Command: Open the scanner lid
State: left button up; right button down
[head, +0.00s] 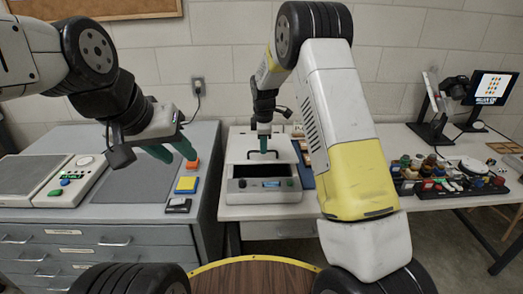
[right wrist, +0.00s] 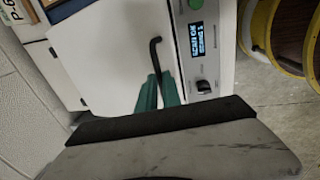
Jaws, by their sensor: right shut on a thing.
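The scanner (head: 263,190) stands on the white table in the middle of the head view. The scanner's front panel (right wrist: 200,45) shows a lit display and a knob. My left gripper (head: 172,150) hangs over the grey cabinet, its green fingers apart and empty.
The grey drawer cabinet (head: 100,225) at left bears a scale-like device (head: 40,180) and small coloured blocks (head: 187,184). At right, a tray of small items (head: 450,180), a camera stand (head: 435,110) and a monitor (head: 490,88) stand on the table. A round wooden top (head: 255,280) lies in front.

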jog(key=w+r, duration=0.8)
jog(key=r, duration=0.3)
jog(key=shift+w+r, duration=0.15)
jog(key=shift+w, duration=0.15)
pick_arm(q)
jog(key=shift+c, duration=0.5)
pick_arm(e)
jog(key=shift+d, duration=0.1)
